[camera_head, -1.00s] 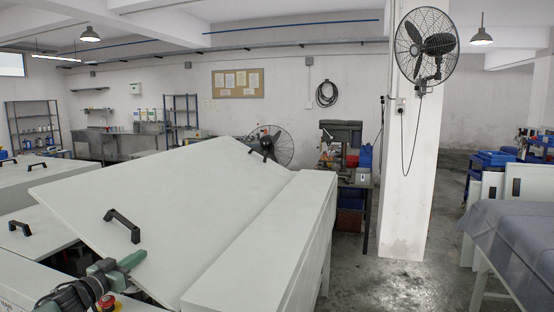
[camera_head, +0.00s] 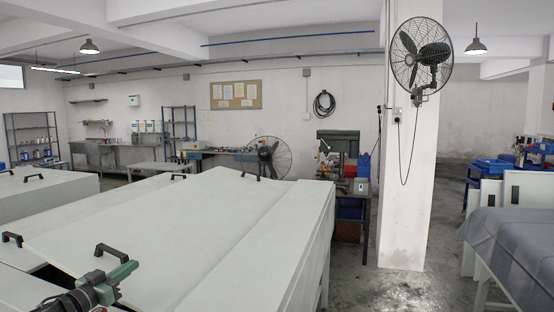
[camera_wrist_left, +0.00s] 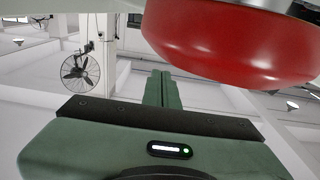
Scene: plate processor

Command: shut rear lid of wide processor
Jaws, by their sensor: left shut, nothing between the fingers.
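The wide processor's white lid (camera_head: 140,222) lies at a low slope in the head view, nearly level with the flat top strip (camera_head: 255,245) to its right. A dark gap shows by its near left edge. It bears black handles, one at the near edge (camera_head: 110,250) and one at the far edge (camera_head: 250,176). My green left gripper (camera_head: 132,267) is shut and empty, just below the near handle in the picture; whether it touches the lid I cannot tell. In the left wrist view its fingers (camera_wrist_left: 162,88) are together. My right gripper is out of view.
A large red rounded part (camera_wrist_left: 230,40) is close above the fingers in the left wrist view. Another white cabinet (camera_head: 45,192) stands at the left. A pillar (camera_head: 408,180) with a fan and a cloth-covered table (camera_head: 510,245) are at the right, with open floor between.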

